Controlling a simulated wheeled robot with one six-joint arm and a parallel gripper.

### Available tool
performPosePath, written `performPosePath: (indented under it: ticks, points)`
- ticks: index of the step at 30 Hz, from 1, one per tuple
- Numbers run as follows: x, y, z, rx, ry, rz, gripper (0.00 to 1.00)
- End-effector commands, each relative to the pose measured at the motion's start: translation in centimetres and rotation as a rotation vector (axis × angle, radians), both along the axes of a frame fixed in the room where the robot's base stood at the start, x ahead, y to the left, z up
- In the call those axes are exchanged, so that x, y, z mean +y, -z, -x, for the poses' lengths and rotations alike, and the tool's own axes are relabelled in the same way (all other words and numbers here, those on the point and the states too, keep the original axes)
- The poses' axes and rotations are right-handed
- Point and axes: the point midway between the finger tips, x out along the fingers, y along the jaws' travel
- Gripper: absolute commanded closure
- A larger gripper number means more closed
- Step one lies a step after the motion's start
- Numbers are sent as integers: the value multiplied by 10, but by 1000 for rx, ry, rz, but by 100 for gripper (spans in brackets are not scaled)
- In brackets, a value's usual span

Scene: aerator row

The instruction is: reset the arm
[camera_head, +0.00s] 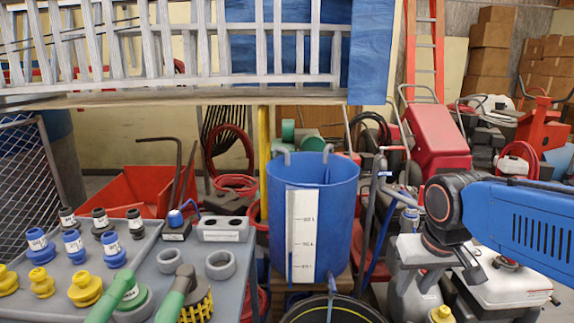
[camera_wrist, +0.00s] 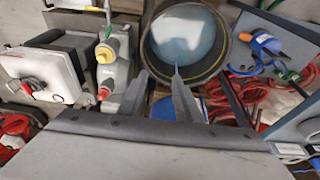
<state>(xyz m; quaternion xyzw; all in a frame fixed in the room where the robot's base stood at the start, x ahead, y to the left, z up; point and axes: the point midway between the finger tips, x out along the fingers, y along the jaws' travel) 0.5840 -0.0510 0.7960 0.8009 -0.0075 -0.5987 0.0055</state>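In the wrist view my gripper (camera_wrist: 160,74) shows as two grey fingers standing apart, with nothing held between them. Their tips overlap the near rim of a round dark-rimmed vessel (camera_wrist: 188,40) with a pale blue inside. In the head view my arm (camera_head: 520,220) enters from the right as a blue link with a black and orange joint. My fingers are not clear in that view. The arm is right of the blue tank (camera_head: 336,210), which has a white level scale.
A grey table (camera_head: 220,292) at left holds several blue, yellow and black fittings, grey rings and green-handled tools. A grey pump-like unit (camera_wrist: 112,55) and white box (camera_wrist: 42,78) lie near the gripper.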

Motion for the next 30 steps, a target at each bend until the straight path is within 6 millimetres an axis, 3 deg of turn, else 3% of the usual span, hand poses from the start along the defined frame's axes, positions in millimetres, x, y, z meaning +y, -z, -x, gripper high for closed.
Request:
performPosePath:
  ticks: [6,12,18,30]
  points:
    - [-12,13,51,-66,-1,-11,69]
    - [-17,27,82,-110,-7,-16,69]
    - [-19,34,94,-127,-9,-16,69]
    - [-19,34,94,-127,-9,-16,69]
